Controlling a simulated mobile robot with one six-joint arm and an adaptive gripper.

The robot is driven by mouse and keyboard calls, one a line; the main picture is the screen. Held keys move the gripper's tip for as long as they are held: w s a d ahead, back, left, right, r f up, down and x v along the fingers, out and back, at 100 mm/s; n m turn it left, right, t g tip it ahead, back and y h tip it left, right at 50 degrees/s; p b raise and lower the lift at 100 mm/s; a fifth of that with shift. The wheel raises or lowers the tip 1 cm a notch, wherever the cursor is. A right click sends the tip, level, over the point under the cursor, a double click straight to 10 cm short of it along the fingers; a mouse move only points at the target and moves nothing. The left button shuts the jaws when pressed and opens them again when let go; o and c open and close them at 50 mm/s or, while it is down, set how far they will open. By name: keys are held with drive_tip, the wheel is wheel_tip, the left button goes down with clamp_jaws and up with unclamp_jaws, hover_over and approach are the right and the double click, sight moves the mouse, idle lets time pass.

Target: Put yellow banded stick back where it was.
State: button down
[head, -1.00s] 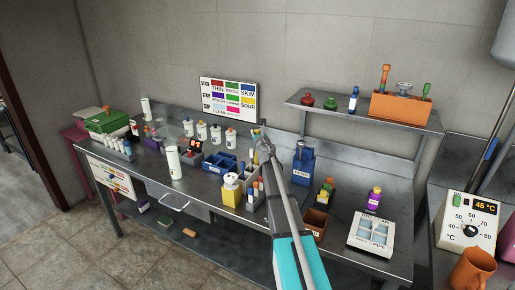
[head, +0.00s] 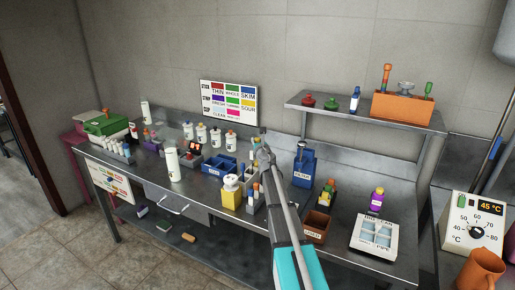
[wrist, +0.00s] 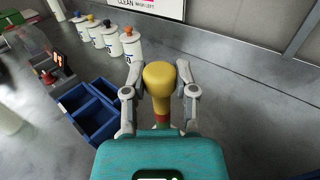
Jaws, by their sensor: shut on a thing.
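The yellow banded stick (wrist: 160,82) is in my gripper (wrist: 160,92) in the wrist view. It has a thick rounded yellow top, with a red band and a green part lower down. Both fingers close on it from the left and right. Its lower end is hidden by my gripper's teal body. In the head view my gripper (head: 263,145) is over the back of the steel bench, right of the blue divided tray (head: 218,166). The stick is too small to make out there. A grey rack (head: 252,202) with several sticks stands nearer the front.
White bottles (head: 216,136) stand behind the blue tray. Bare bench shows right of my gripper in the wrist view.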

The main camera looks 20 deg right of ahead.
drive_tip(key=shift+f+b, duration=0.35)
drive_tip(key=shift+f, duration=0.4)
drive_tip(key=shift+c, duration=2)
unclamp_jaws()
drive_tip(key=shift+s+r, duration=0.15)
drive_tip(key=shift+r, duration=0.05)
drive_tip(key=v, duration=1.1)
drive_tip(key=shift+s, duration=0.35)
drive_tip(key=shift+a, duration=0.15)
